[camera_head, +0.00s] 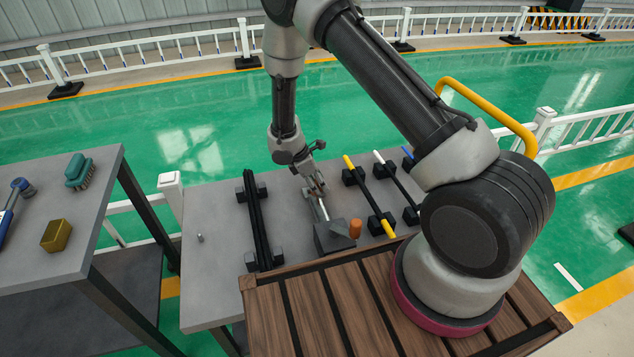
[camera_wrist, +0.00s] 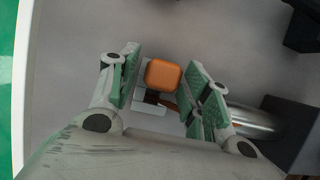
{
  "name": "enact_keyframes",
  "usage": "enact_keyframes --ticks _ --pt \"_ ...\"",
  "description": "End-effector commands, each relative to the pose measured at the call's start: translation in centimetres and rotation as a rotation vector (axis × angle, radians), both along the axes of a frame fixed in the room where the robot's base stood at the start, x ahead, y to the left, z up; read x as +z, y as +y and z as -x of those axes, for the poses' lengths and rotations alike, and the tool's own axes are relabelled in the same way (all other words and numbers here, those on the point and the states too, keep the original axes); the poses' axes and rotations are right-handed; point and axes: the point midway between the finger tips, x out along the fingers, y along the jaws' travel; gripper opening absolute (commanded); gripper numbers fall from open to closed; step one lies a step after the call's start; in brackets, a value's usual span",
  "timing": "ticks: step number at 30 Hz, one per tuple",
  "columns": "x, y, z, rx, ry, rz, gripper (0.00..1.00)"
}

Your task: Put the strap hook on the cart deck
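I cannot tell for sure which piece is the strap hook. A thin silver rod (camera_head: 323,208) reaches from my gripper to a black block on the grey table; a thick silver shaft (camera_wrist: 252,122) shows at the right in the wrist view. My gripper (camera_head: 316,185) is low over the table, at the rod's far end. In the wrist view my gripper (camera_wrist: 165,88) has its green-padded fingers apart. A rounded orange piece (camera_wrist: 162,75) shows between them with small gaps on both sides. The slatted wooden deck (camera_head: 315,310) lies in front, under my arm base.
On the grey table (camera_head: 215,285) lie a black bar (camera_head: 258,225), a yellow rod (camera_head: 371,200) and a white rod (camera_head: 398,178) on black blocks. An orange cylinder (camera_head: 355,229) stands near the middle block (camera_head: 333,238).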

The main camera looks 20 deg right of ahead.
Motion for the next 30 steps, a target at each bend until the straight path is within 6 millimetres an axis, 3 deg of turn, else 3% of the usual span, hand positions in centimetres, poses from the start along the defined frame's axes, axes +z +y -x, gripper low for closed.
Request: enact_keyframes --ticks 11,24,30 --pt "0.6 0.1 -0.1 -0.001 -0.002 0.0 0.51" --pt "8.8 3.6 -0.1 0.0 -0.003 -0.002 0.51" --pt "11.0 4.5 0.0 0.0 -0.002 0.0 0.51"
